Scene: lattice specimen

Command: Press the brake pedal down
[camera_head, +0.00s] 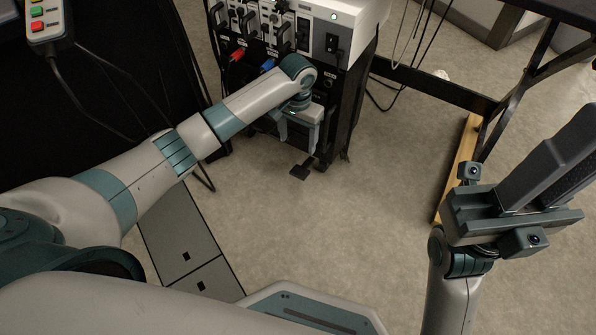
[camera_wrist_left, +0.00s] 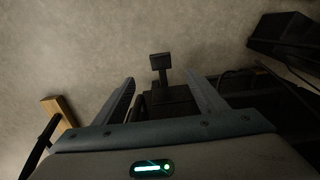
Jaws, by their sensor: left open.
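The brake pedal (camera_head: 303,168) is a small black plate on a short arm, low at the foot of the black equipment rack. It also shows in the left wrist view as a dark square pad (camera_wrist_left: 161,62), top centre. My left gripper (camera_head: 298,143) is open and empty, fingers pointing down above the pedal in the head view. In the left wrist view the pedal lies between and beyond the two fingertips (camera_wrist_left: 160,82), and I see no contact. My right gripper (camera_head: 548,170) is at the right, well away from the pedal; its jaw opening is unclear.
The equipment rack (camera_head: 357,110) carries a control panel (camera_head: 285,25) with handles and red and blue plugs (camera_head: 237,55). Cables hang beside it. A dark table frame (camera_head: 515,85) stands at the right. A button pendant (camera_head: 44,20) is top left. The floor in front of the pedal is clear.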

